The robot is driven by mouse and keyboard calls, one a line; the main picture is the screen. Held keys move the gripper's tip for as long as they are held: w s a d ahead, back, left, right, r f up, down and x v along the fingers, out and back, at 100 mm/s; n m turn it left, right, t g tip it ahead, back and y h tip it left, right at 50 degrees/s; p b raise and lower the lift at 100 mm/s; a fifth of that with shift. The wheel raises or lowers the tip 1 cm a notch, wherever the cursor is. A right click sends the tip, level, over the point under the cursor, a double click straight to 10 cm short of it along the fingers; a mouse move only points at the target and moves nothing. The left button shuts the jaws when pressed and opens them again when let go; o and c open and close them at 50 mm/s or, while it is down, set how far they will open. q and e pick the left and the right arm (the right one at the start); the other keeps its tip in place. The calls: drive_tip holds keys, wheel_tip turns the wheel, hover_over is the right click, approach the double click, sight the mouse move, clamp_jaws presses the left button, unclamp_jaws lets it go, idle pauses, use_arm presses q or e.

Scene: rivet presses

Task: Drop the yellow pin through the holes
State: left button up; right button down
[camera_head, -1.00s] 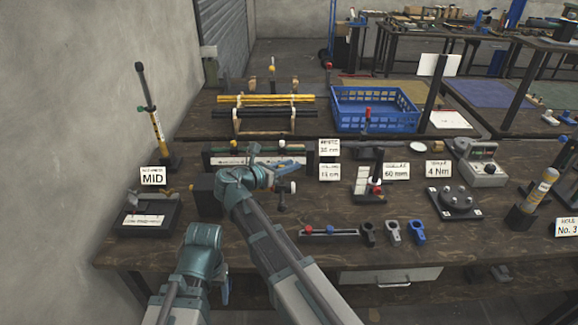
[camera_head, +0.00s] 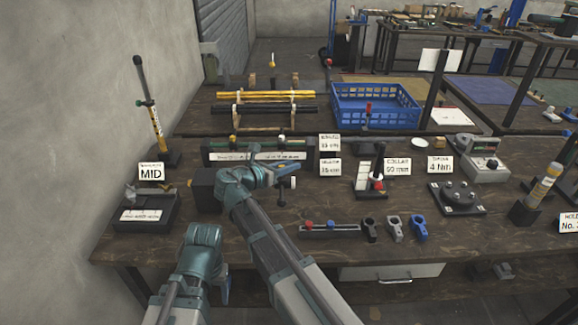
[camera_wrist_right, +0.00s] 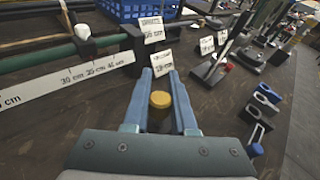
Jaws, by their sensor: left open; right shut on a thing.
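The yellow pin (camera_wrist_right: 160,99) shows as a round yellow end between the two fingers of my right gripper (camera_wrist_right: 160,88) in the right wrist view. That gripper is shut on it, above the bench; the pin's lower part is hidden. In the head view my right gripper (camera_head: 283,170) is above the bench in front of the long scale gauge, and I cannot make out the pin there. My left gripper (camera_head: 224,288) is low at the front edge, pointing down, open and empty. Black (camera_head: 369,229), grey (camera_head: 393,228) and blue (camera_head: 418,227) parts with holes lie to the right.
The long gauge with a white scale (camera_head: 230,156) stands behind my right gripper. A short rail with a red knob (camera_head: 328,230) lies beside the holed parts. Label cards (camera_head: 398,166) stand behind. A black box (camera_head: 140,214) with a MID card is at left. A blue basket (camera_head: 375,112) is farther back.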

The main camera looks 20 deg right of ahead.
use_arm(q)
drive_tip(key=shift+f+b, duration=0.95)
drive_tip(key=shift+f, duration=0.1)
use_arm(e)
drive_tip(key=shift+f, duration=1.05)
drive_tip(key=c, duration=0.6)
unclamp_jaws()
drive_tip(key=shift+c, duration=0.2)
use_arm(q)
drive_tip(key=shift+r, duration=0.1)
use_arm(e)
drive_tip(key=shift+r, duration=0.1)
